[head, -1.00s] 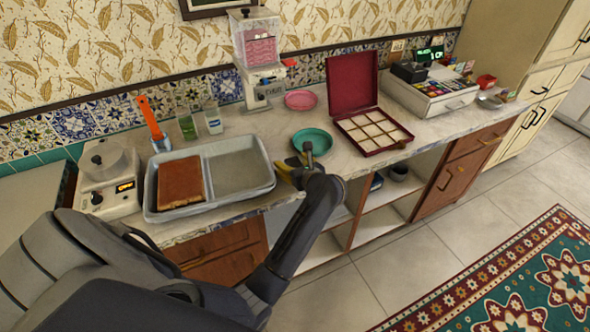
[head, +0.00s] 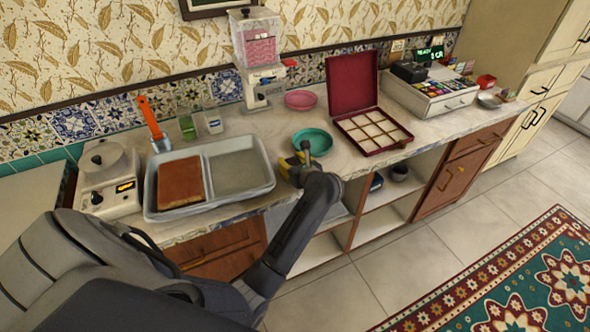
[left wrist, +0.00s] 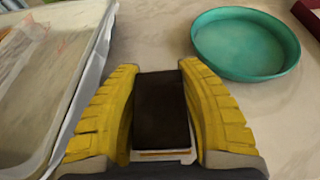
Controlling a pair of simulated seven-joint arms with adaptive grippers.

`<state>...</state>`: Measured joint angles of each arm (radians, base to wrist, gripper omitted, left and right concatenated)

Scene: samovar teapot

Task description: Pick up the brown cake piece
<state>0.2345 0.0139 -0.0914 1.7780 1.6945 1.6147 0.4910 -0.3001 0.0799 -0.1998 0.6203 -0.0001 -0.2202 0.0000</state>
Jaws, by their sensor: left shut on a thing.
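My left gripper (head: 297,164) is over the counter's front, between the grey tray and the teal plate (head: 312,142). In the left wrist view its yellow fingers (left wrist: 160,110) are shut on a dark brown cake piece (left wrist: 160,98) with a pale layered edge at its near end. The teal plate (left wrist: 245,43) lies ahead and to the right in that view, apart from the piece. A larger brown cake slab (head: 180,183) lies in the left compartment of the grey tray (head: 207,211). My right gripper is not in view.
An open red box (head: 372,147) with compartments stands right of the teal plate. A pink plate (head: 300,100) and a dispenser (head: 258,55) are behind. A scale (head: 108,182) stands left of the tray. Bare counter (head: 262,127) shows behind the plate.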

